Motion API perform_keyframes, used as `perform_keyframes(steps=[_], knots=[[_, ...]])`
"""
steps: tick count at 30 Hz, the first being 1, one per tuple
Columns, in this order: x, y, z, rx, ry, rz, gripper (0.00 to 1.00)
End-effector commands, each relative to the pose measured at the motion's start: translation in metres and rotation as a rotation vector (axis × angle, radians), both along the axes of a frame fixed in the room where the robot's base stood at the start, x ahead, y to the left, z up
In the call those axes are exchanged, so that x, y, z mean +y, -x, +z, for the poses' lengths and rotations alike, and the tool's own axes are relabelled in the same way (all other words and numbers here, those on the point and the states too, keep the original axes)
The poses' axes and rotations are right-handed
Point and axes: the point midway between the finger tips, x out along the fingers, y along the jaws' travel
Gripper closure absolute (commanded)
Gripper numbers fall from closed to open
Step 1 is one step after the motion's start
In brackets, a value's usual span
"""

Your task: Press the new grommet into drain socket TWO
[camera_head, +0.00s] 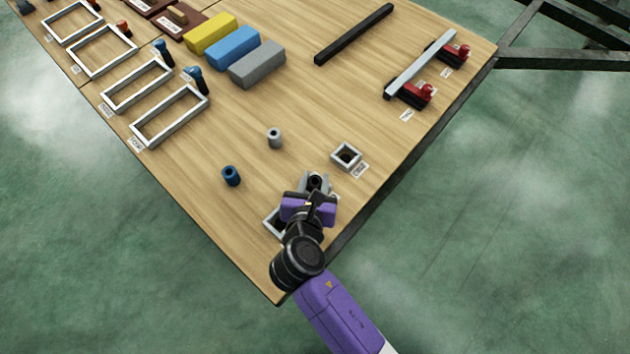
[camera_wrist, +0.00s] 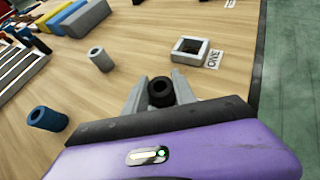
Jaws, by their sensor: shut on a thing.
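My gripper (camera_head: 316,185) is shut on a black ring-shaped grommet (camera_wrist: 161,88), its hole facing up between the two grey fingers. In the wrist view my gripper (camera_wrist: 160,98) shows the grommet at its fingertips. A square white-framed socket (camera_head: 346,156) with a dark inside stands beyond the gripper; it also shows in the wrist view (camera_wrist: 189,50), beside a label reading ONE (camera_wrist: 213,58). A second pale frame (camera_head: 273,224) is mostly hidden under my gripper and wrist, its label unseen. I cannot tell how high the grommet is above the table.
Yellow (camera_head: 211,34), blue (camera_head: 232,48) and grey (camera_head: 257,65) blocks, white frames and a black bar (camera_head: 354,34) lie farther off. Red clamps (camera_head: 417,94) hold a metal bar. The table edge is close.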

Motion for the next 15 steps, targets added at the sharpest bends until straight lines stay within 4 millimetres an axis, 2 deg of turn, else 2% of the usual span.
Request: perform_keyframes(steps=[8,9,12,15], knots=[[0.0001,-0.0002,0.0002,-0.001,-0.001,0.000,1.00],[0.0001,-0.0003,-0.0006,0.000,-0.001,0.000,0.67],[0.0001,-0.0003,-0.0004,-0.001,-0.001,0.000,0.47],[0.0002,-0.0003,-0.0004,-0.001,-0.001,0.000,0.47]])
